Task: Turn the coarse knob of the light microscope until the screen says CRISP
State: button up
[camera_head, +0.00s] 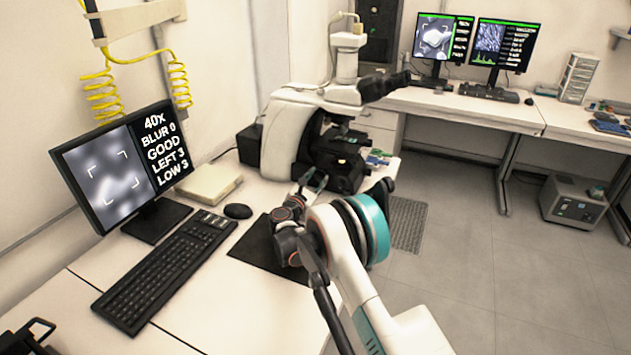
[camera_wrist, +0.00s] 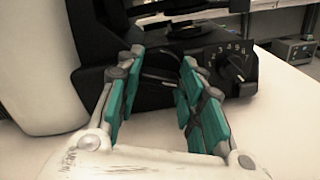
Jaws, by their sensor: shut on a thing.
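The white and black light microscope (camera_head: 292,130) stands on the bench. Its screen (camera_head: 102,178) reads 40X, BLUR 0, GOOD, LEFT 3, LOW 3 beside a blurry grey picture with corner brackets. My gripper (camera_head: 313,180) is at the microscope's lower front side. In the wrist view my gripper (camera_wrist: 161,65) has its green-padded fingers on either side of the dark coarse knob (camera_wrist: 160,75) on the black base, shut on it. The knob's outline is hard to make out, dark on dark. A numbered dial (camera_wrist: 236,66) sits just right of the fingers.
A keyboard (camera_head: 165,270), a mouse (camera_head: 238,211) and a pale box (camera_head: 209,184) lie on the bench left of my arm. A dark mat (camera_head: 262,248) lies under my wrist.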

jog(key=shift+m, duration=0.3)
jog(key=m, duration=0.4)
jog(key=shift+d+m, duration=0.1)
jog(key=shift+m, duration=0.2)
jog(key=m, duration=0.4)
jog(key=shift+f+m, duration=0.15)
jog(key=shift+m, duration=0.15)
jog(key=m, duration=0.4)
jog(key=shift+f+m, duration=0.1)
jog(key=shift+m, duration=0.2)
jog(key=shift+f+m, duration=0.1)
jog(key=shift+m, duration=2.2)
jog(key=o, duration=1.1)
jog(key=shift+c, duration=0.2)
